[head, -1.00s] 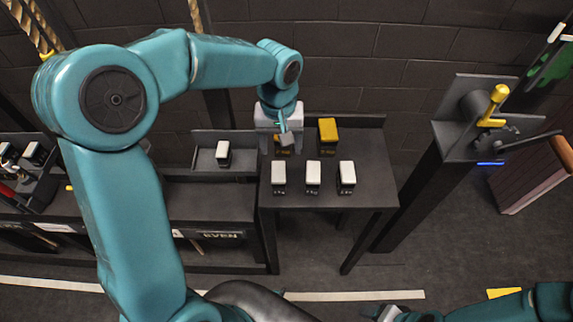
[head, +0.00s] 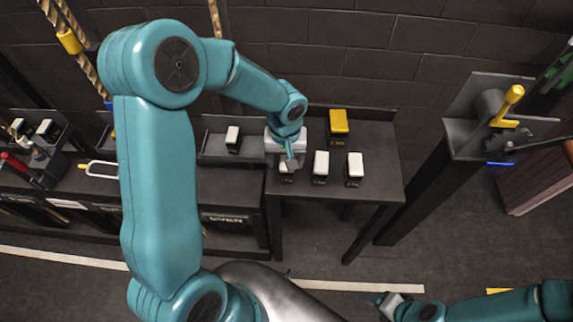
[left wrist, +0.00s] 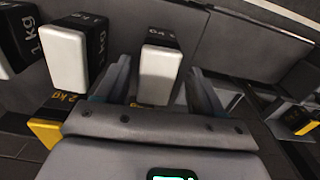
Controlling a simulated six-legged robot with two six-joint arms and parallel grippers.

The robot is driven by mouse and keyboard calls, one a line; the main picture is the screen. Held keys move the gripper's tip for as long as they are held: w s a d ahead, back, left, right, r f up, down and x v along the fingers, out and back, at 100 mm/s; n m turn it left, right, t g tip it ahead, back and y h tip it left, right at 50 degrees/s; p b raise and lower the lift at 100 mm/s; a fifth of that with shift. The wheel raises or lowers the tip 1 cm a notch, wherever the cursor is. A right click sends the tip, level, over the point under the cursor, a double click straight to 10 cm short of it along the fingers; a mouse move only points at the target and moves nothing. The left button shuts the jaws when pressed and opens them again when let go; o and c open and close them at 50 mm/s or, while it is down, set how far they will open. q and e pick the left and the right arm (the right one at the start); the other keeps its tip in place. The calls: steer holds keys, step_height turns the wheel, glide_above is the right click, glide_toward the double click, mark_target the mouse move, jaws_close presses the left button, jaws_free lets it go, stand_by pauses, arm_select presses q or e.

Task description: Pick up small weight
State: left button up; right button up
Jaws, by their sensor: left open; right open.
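Black weights with white tops stand in a front row on the dark table (head: 385,190). The left one (head: 287,167) is partly hidden by my left gripper (head: 291,157); the middle one (head: 321,163) and right one (head: 355,166) are clear. A yellow-topped weight (head: 338,122), marked 2 kg, stands behind. In the left wrist view, my open left gripper has its fingers on either side of a white-topped weight (left wrist: 160,66), not closed on it. A 1 kg weight (left wrist: 70,58) stands beside it. My right gripper (head: 384,301) is open and empty, low in the head view.
Another white-topped weight (head: 233,137) stands on a side shelf to the left. A post with a yellow handle (head: 508,104) stands right of the table. A bench with tools (head: 95,190) lies at the left. Floor is free in front of the table.

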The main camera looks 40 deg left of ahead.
arm_select(q)
steer(key=shift+d+f, duration=0.25)
steer(key=shift+f, duration=0.8)
steer(key=shift+w+a+f, duration=0.1)
steer(key=shift+w+f, duration=0.05)
steer(key=shift+f, duration=0.2)
steer(key=shift+r, duration=0.1)
steer(key=c, duration=0.4)
jaws_close()
